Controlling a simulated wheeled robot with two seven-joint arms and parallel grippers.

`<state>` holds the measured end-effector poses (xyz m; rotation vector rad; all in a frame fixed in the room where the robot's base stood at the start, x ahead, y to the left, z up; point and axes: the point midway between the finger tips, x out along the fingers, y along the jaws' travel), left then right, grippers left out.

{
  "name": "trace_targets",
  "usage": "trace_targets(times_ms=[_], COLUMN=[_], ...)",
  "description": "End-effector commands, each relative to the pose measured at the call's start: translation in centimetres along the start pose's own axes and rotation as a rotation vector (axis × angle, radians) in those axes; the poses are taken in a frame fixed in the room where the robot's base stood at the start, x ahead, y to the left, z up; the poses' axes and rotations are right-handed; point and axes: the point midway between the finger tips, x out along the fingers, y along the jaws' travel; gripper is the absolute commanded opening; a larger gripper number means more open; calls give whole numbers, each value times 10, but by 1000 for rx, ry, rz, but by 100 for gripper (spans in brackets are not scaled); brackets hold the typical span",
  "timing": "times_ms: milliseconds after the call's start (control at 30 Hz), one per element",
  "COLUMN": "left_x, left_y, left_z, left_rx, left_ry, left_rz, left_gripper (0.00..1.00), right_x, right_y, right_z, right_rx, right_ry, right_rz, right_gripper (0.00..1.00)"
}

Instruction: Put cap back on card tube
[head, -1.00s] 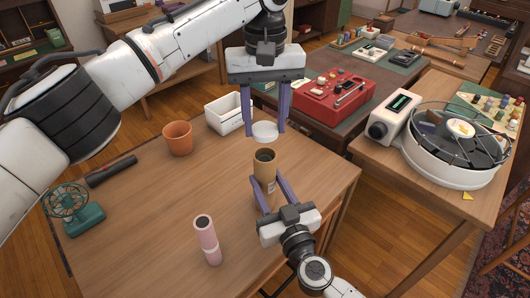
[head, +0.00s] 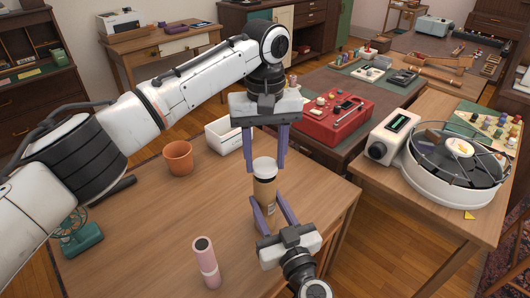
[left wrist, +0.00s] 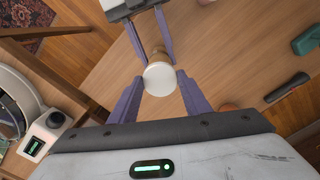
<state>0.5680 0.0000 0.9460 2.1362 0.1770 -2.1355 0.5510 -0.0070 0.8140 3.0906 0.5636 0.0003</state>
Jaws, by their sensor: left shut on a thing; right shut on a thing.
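The card tube (head: 266,190) is brown and stands upright near the right edge of the wooden table. My right gripper (head: 268,206) is shut on it from the front, around its middle. The white round cap (head: 264,163) sits at the top of the tube, lined up with it and seemingly touching its rim. My left gripper (head: 265,169) points down from above and is shut on the cap. In the left wrist view the cap (left wrist: 160,78) lies between the purple fingers and hides most of the tube. Whether it is fully pressed down cannot be told.
A pink bottle (head: 206,262), a terracotta pot (head: 178,158), a white bin (head: 224,136) and a green fan (head: 80,236) stand on the table (head: 150,215). A dark cylinder lies at the left, partly behind my left arm. A red case (head: 335,106) is on the desk behind.

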Motion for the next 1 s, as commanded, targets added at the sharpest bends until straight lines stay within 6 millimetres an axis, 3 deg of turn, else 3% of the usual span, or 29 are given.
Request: trace_targets(times_ms=[1000], left_x=[14], left_y=[0], left_z=[0], left_rx=[0], left_ry=[0], left_rz=[1], left_gripper=[23], right_x=[0], right_y=[0], right_z=[0], right_rx=[0], right_ry=[-1], right_rz=[0], right_gripper=[0])
